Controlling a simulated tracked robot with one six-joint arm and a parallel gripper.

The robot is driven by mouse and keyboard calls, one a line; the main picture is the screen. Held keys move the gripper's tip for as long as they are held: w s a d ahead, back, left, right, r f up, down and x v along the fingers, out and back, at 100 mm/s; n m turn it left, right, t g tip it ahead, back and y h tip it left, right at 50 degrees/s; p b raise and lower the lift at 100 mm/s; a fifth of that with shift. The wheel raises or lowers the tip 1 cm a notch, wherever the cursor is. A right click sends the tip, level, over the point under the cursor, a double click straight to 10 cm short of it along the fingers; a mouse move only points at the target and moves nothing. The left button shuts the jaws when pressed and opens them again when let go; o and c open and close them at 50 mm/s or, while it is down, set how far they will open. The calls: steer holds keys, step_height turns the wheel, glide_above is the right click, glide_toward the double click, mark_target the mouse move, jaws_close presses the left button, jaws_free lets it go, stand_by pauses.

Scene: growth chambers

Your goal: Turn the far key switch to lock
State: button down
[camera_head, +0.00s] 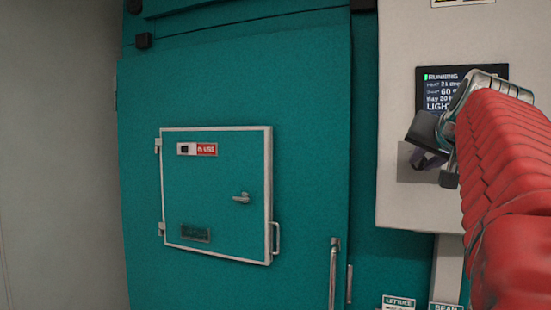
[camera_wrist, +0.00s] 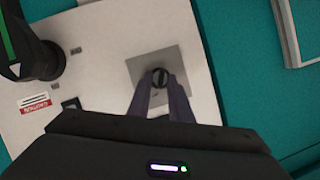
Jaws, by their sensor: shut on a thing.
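The key switch (camera_wrist: 159,76) is a small round dark knob on a square grey plate (camera_wrist: 186,62) in the wrist view. My gripper (camera_wrist: 160,92) is at the knob, its two dark fingers on either side and shut on it. In the head view my gripper (camera_head: 430,150) is at the lower left of the light control panel (camera_head: 405,60), in front of the grey plate (camera_head: 408,172). The knob is hidden there behind the gripper. Lock markings are too small to read.
A dark display (camera_head: 430,90) reading RUNNING sits above the gripper. To the left is a teal chamber door (camera_head: 300,90) with a white-framed hatch (camera_head: 215,195) and a long vertical handle (camera_head: 333,275). A black-and-green knob (camera_wrist: 30,60) stands out from the panel in the wrist view.

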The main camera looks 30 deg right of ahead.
steer(key=n, duration=0.1)
steer(key=n+g+h, duration=0.1)
steer(key=n+g, duration=0.1)
steer(key=shift+w+a+n+h, duration=0.3)
steer(key=shift+n, duration=0.1)
steer(key=n+g+h, duration=0.1)
steer(key=n, duration=0.2)
steer(key=shift+w+a+g+h, duration=0.15)
steer(key=shift+g+h, duration=0.25)
steer(key=shift+n, duration=0.3)
steer(key=shift+f, duration=0.1)
steer(key=c, duration=1.9)
jaws_free()
steer(key=shift+c, duration=0.2)
steer(key=shift+a, duration=0.1)
steer(key=v, duration=1.3)
steer(key=shift+a, duration=0.3)
